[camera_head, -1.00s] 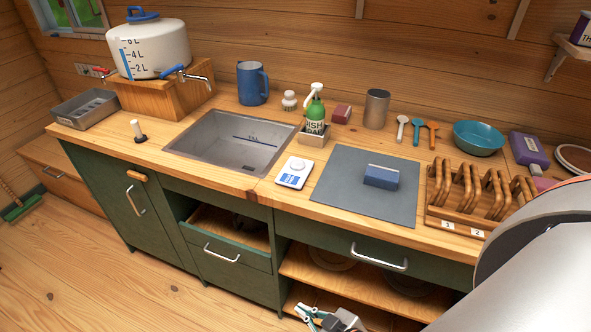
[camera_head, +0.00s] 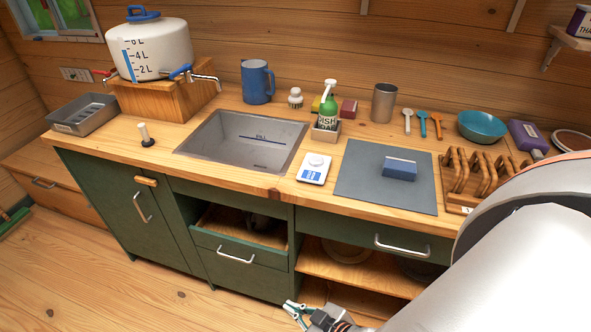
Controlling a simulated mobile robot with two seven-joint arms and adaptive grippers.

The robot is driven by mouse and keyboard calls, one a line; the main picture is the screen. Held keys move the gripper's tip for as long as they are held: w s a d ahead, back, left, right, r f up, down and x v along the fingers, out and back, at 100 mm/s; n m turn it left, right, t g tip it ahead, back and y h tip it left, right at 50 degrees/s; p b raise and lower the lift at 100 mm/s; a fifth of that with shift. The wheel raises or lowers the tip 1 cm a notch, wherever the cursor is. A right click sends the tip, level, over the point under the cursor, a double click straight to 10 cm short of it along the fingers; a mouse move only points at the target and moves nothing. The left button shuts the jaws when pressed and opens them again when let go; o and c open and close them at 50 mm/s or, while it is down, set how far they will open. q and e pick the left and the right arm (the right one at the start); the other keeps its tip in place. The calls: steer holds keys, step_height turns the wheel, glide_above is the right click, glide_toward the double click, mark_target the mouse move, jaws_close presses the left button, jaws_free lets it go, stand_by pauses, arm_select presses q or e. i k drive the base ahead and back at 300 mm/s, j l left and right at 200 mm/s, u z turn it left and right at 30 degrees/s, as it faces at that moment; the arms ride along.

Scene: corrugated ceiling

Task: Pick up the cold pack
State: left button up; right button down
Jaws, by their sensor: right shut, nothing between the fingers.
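A small blue block (camera_head: 400,169) with a pale edge lies on the grey mat (camera_head: 362,190) on the counter. I cannot tell whether it is the cold pack; no other thing in view is clearly one. My right gripper (camera_head: 294,310) is at the bottom edge, low in front of the cabinet and well below the counter top. It is shut and empty, apart from the blue block, and partly cut off by the frame. My left gripper is not in view.
A half-open drawer (camera_head: 235,256) holds something dark, partly hidden. The counter carries a sink (camera_head: 245,142), a white device (camera_head: 314,168), a soap bottle (camera_head: 327,105), and a wooden rack (camera_head: 452,186). Open shelves (camera_head: 325,262) are below.

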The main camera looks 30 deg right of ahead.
mark_target(308, 174)
steer(key=i+j, duration=0.1)
steer(key=j, duration=0.2)
steer(key=i+j, duration=0.1)
steer(key=j, duration=0.25)
steer(key=i+j, duration=0.15)
steer(key=j, duration=0.15)
steer(key=j+z, duration=0.1)
steer(key=z, duration=0.3)
steer(key=j+z, duration=0.1)
steer(key=z, duration=0.3)
steer(key=j+z, duration=0.1)
steer(key=z, duration=0.3)
